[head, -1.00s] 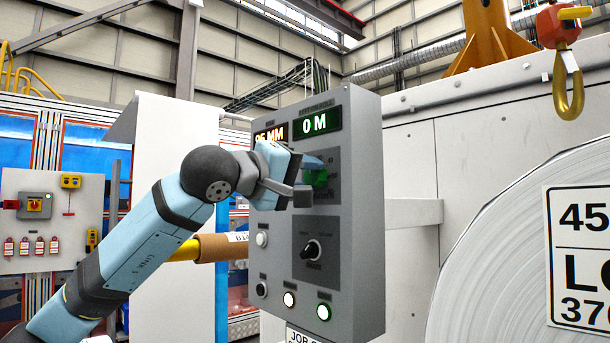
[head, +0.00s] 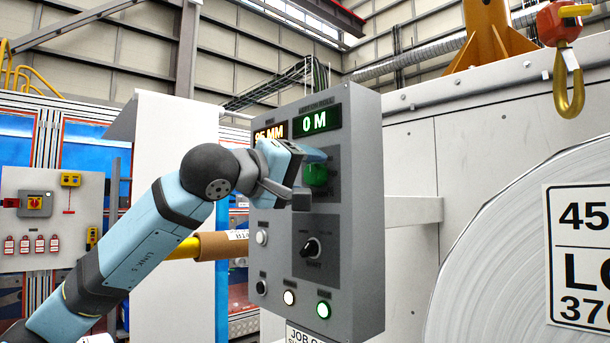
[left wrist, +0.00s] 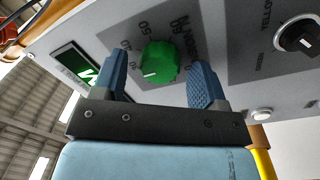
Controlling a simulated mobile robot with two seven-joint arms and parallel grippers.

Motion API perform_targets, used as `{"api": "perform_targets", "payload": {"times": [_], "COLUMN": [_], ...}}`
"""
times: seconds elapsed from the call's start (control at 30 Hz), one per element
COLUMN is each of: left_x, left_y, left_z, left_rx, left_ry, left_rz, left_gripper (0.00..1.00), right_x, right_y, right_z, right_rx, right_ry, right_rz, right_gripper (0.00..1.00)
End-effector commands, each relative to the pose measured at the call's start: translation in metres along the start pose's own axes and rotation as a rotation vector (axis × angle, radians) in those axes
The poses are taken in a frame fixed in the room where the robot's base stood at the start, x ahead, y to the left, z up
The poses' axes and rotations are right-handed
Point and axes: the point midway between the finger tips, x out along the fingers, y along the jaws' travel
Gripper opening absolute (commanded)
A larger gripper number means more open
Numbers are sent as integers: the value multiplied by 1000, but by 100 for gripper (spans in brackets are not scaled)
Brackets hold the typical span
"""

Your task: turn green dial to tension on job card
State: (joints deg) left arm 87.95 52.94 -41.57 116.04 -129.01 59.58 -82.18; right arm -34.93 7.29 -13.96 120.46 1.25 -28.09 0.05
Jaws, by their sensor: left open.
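The green dial (head: 316,173) sits on the upper part of the grey control panel (head: 352,240), partly hidden behind my left gripper (head: 308,178). In the left wrist view the green dial (left wrist: 159,63) shows a white pointer mark and a printed number scale around it. My left gripper (left wrist: 160,85) is open, with one blue finger on each side of the dial and visible gaps to it. The job card (head: 302,335) hangs under the panel, mostly cut off by the frame's lower edge; its tension value cannot be read. My right gripper is out of view.
The panel also carries a black selector knob (head: 312,248), several push buttons and a green display (head: 317,120) reading 0 M. A large white roll (head: 500,260) stands at the right.

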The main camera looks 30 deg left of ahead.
Motion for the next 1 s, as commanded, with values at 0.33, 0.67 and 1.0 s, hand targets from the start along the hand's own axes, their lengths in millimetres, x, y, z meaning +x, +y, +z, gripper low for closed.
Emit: {"api": "perform_targets", "payload": {"times": [0.33,0.67,1.0], "left_x": [-29,-103,-137], "left_y": [-1,-1,0], "left_z": [0,0,0], "left_rx": [2,1,0], "left_ry": [2,3,0], "left_rz": [0,-1,-1], "left_gripper": [66,66,66], "right_x": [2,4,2], "right_y": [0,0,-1], "right_z": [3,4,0], "right_rx": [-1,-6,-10], "right_ry": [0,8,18], "right_rz": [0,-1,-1], "right_gripper": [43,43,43]}}
